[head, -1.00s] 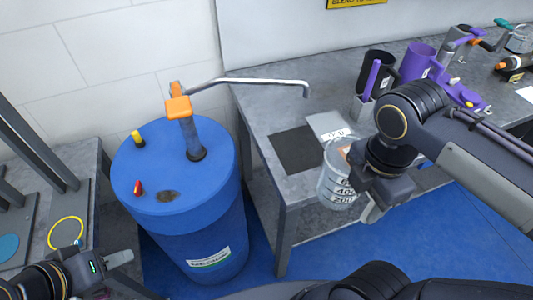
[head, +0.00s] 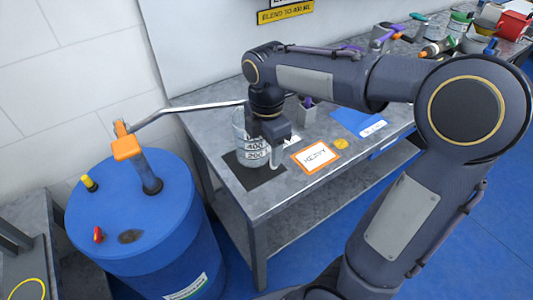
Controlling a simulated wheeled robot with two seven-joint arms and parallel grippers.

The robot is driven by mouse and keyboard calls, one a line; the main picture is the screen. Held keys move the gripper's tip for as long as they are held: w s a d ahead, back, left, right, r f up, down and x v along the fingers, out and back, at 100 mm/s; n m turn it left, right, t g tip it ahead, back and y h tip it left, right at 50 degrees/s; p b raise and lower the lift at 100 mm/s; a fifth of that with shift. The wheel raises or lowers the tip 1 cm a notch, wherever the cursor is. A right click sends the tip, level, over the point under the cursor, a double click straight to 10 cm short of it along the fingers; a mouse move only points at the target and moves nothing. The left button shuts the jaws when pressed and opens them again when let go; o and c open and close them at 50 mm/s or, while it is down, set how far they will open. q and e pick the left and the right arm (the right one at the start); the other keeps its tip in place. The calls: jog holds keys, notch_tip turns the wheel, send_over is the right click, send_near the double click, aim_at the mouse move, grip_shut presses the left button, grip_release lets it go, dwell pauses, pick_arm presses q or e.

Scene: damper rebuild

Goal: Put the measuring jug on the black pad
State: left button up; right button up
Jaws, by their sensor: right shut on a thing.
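The clear measuring jug (head: 247,150), with dark 400 and 200 marks, is upright over the black pad (head: 258,179) at the left end of the grey bench. I cannot tell whether its base touches the pad or is slightly above it. My right gripper (head: 273,150) is shut on the jug at its right side and partly hides it. A front strip of the pad shows bare. My left gripper is not in view.
The blue drum (head: 135,215) stands left of the bench, and its pump spout (head: 195,110) reaches close to the jug. An orange-edged card (head: 315,156) and a blue mat (head: 357,122) lie to the right.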

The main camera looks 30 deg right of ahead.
notch_tip(320, 180, down, 4)
jog(key=shift+r, duration=0.2)
jog(key=shift+w, duration=0.1)
jog(key=shift+f+b, duration=0.2)
jog(key=shift+b, duration=0.1)
jog(key=o, duration=1)
jog(key=shift+o, duration=0.2)
jog(key=shift+r, duration=0.1)
